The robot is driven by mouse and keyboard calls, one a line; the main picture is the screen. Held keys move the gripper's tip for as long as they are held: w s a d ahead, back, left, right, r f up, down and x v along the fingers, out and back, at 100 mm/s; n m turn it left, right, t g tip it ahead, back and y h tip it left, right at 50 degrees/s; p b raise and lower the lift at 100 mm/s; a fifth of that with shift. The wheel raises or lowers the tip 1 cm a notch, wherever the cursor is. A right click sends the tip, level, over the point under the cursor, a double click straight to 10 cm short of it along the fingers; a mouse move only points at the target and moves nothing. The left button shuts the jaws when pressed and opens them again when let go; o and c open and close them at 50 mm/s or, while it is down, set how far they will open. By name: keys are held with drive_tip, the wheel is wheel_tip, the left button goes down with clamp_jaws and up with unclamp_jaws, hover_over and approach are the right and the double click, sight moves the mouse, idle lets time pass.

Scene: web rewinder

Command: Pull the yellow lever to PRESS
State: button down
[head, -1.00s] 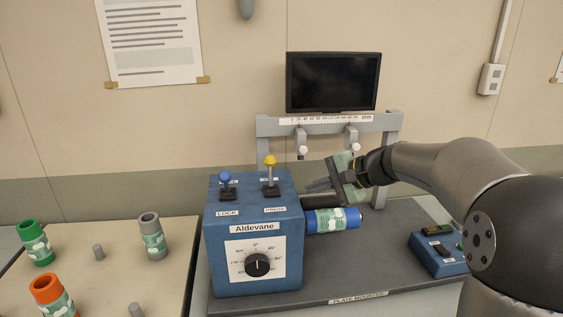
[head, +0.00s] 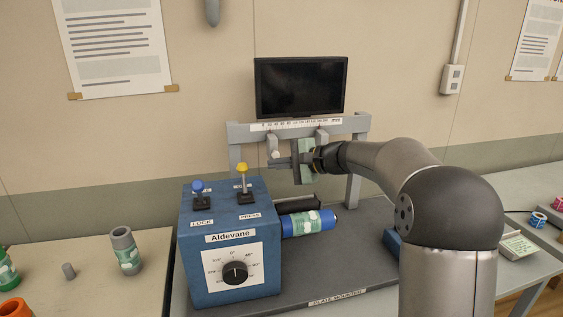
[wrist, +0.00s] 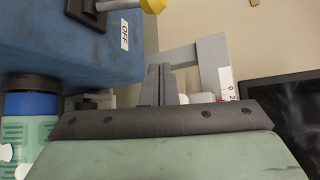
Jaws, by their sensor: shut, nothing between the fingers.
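The yellow lever (head: 242,169) stands upright on top of the blue control box (head: 228,275), behind the PRESS label (head: 250,216). In the wrist view its yellow knob (wrist: 152,5) shows at the top edge, with an OFF label (wrist: 125,34) on the box near it. My gripper (head: 272,161) is to the right of the lever at about knob height, its fingers pointing left toward it, apart from it. In the wrist view the fingers (wrist: 159,72) are together and empty.
A blue-knobbed lever (head: 197,187) stands left of the yellow one, by LOCK. A dial (head: 235,273) is on the box front. A blue-ended roll (head: 309,223) lies right of the box. The grey frame (head: 240,134) and monitor (head: 301,86) stand behind my gripper.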

sight(244, 178)
drive_tip(key=p+x, duration=0.1)
drive_tip(key=x, duration=0.5)
drive_tip(key=shift+r, duration=0.15)
drive_tip(key=s, duration=0.1)
drive_tip(key=s+r, duration=0.1)
drive_tip(key=s+a, duration=0.1)
drive_tip(key=shift+r+p, duration=0.2)
drive_tip(key=shift+p, duration=0.15)
drive_tip(key=shift+s, duration=0.2)
drive_tip(key=shift+s, duration=0.1)
drive_tip(key=shift+f+b, duration=0.15)
drive_tip(key=shift+b, duration=0.3)
drive_tip(key=shift+d+b, duration=0.1)
drive_tip(key=shift+b, duration=0.5)
drive_tip(key=shift+s+b, duration=0.15)
drive_tip(key=shift+b, duration=0.15)
drive_tip(key=shift+t, duration=0.3)
